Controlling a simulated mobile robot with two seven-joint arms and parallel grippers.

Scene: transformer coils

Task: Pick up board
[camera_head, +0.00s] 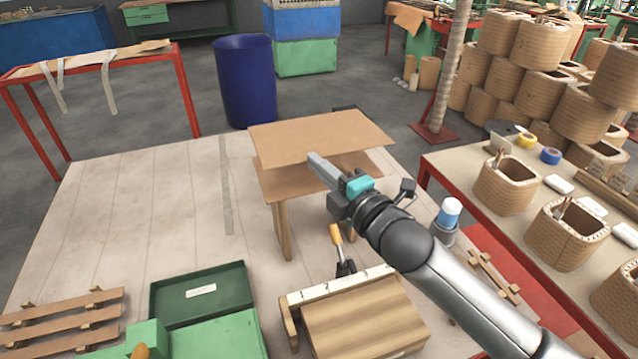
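A flat brown board (320,134) is near the middle of the head view, above a second brown panel (283,180) that rests on wooden legs. A dark gap shows between the two at the right; I cannot tell whether they touch elsewhere. My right gripper (322,168) reaches in from the lower right, its grey fingers over the lower panel and just below the board's near edge. The fingers overlap in this view, so their opening is unclear. No contact with the board is clear. My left gripper is not in view.
A dark green tray (200,292), a wooden crate-like block (365,322) and slatted wood (65,318) lie in front. A worktable (455,165) with coils stands at the right, a blue barrel (245,82) behind.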

